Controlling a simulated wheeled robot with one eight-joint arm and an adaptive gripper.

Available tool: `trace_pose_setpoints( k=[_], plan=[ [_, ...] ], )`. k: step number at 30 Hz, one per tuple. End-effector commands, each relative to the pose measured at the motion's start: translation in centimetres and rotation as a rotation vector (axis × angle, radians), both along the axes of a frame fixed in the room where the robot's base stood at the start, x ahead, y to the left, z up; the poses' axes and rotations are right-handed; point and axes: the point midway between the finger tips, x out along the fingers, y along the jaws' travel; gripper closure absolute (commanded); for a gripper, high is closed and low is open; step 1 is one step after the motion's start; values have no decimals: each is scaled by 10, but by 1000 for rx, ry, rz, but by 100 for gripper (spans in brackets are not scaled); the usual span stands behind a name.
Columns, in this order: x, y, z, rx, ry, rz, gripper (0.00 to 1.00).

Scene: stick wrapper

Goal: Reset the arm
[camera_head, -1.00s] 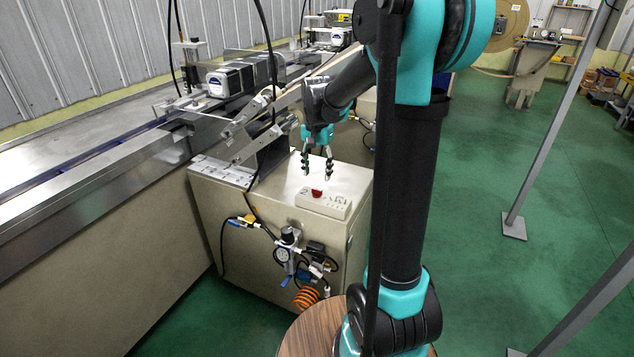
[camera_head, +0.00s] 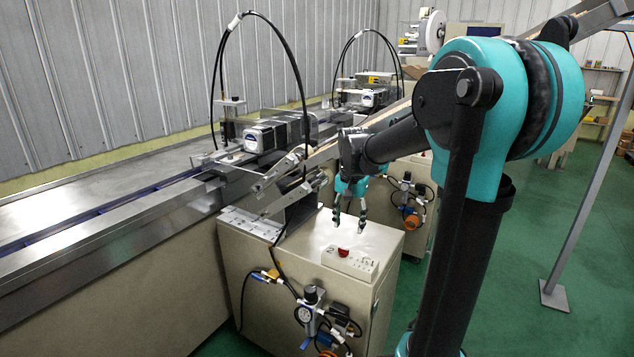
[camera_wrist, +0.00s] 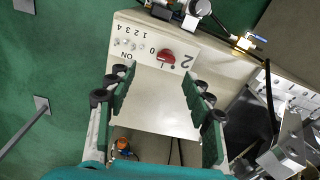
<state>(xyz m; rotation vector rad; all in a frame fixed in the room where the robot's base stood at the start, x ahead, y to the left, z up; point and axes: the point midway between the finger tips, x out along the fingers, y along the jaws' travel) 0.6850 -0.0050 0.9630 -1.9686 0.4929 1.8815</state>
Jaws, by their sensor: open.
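My gripper (camera_head: 349,222) is open and empty, pointing down above the top of a cream machine cabinet (camera_head: 262,262). In the head view it hangs just behind a small control box (camera_head: 350,262) with a red switch (camera_head: 343,252). In the wrist view my open gripper (camera_wrist: 158,95) has its two fingers wide apart, with bare cabinet top between them. The red switch (camera_wrist: 166,55) and its panel, marked "ON" and "2", lie beyond the fingertips. I see no contact with the cabinet.
A long steel conveyor (camera_head: 90,250) with motor units runs along the left wall. An angled metal bracket (camera_head: 285,195) stands close left of my gripper. A pressure regulator (camera_head: 312,303) hangs on the cabinet front. A grey post (camera_head: 590,200) stands at the right; green floor there is open.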

Motion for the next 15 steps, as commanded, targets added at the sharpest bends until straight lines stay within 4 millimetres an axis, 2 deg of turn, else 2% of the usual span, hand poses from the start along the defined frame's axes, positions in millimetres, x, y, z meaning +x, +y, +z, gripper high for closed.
trace_pose_setpoints(
  k=[1, 9, 12, 15],
  plan=[
    [-19, -5, -11, -1, -25, 36, 48],
    [-121, -26, -82, -40, -198, 307, 48],
    [-153, -30, -104, -65, -251, 391, 48],
    [-177, -33, -121, -87, -288, 451, 48]
  ],
)
